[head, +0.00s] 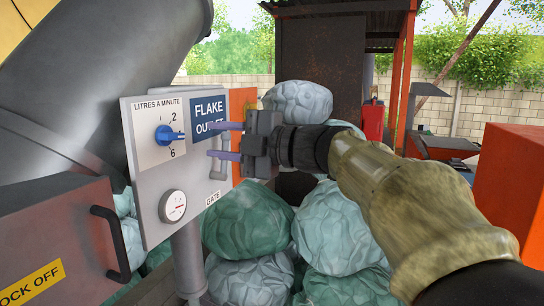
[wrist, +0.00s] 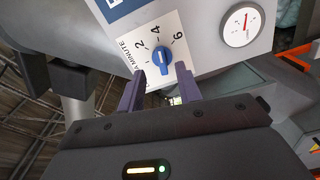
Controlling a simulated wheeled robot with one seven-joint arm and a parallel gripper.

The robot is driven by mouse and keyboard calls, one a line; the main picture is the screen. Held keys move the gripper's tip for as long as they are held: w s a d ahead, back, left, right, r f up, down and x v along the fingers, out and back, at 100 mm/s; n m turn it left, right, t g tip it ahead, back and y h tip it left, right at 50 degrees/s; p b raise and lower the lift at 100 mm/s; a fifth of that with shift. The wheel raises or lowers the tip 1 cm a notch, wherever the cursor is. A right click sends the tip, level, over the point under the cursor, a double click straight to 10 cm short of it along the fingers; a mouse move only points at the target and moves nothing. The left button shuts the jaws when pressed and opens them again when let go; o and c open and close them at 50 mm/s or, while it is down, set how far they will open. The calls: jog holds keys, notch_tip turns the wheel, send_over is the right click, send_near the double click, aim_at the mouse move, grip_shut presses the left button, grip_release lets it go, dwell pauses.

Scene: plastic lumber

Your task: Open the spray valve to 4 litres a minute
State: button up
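The blue spray valve knob (head: 168,135) sits on a white dial plate marked LITRES A MINUTE. In the head view its pointer extends right, between the 2 above and the 6 below, covering the mark there. In the wrist view the knob (wrist: 160,58) shows a pale line directed towards the 4. My gripper (head: 209,140) is open, its two purple fingers pointing at the panel. In the wrist view the fingertips (wrist: 161,72) lie to either side just short of the knob. The fingers look apart from the knob, with nothing between them.
The grey panel (head: 150,215) also carries a round gauge (head: 173,206), a FLAKE OUTLET sign (head: 208,116) and a GATE handle (head: 218,165). A grey box marked LOCK OFF (head: 60,240) with a black handle stands front left. Stuffed bags (head: 335,225) lie behind my arm.

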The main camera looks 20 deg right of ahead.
jog(key=b+v, duration=0.3)
jog(key=v, duration=0.7)
